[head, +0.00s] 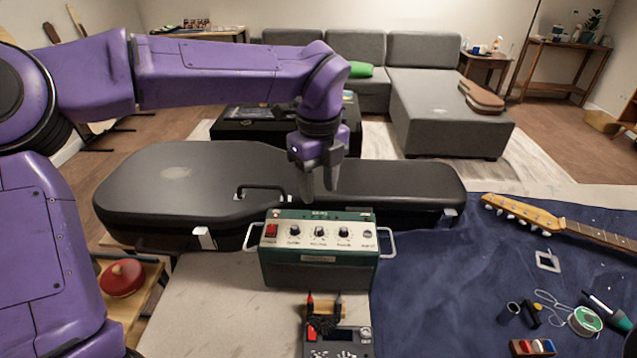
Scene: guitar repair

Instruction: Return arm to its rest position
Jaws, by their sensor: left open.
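My left arm comes in from the left, and its gripper (319,183) points down above the back edge of a green and cream control box (318,275). The gripper is open and nothing shows between its fingers. The fingertips overlap the black guitar case (180,190) in the picture, just behind the box. I cannot tell the exact gap between fingertips and box. The box has a red switch, several knobs and a metal handle on each side. My right gripper is not in view.
A dark blue cloth (440,290) covers the table's right side, with a guitar neck (560,222), a solder spool (584,320) and small tools on it. A multimeter (338,342) lies in front of the box. A red round object (122,278) sits at lower left. Bare table lies left of the box.

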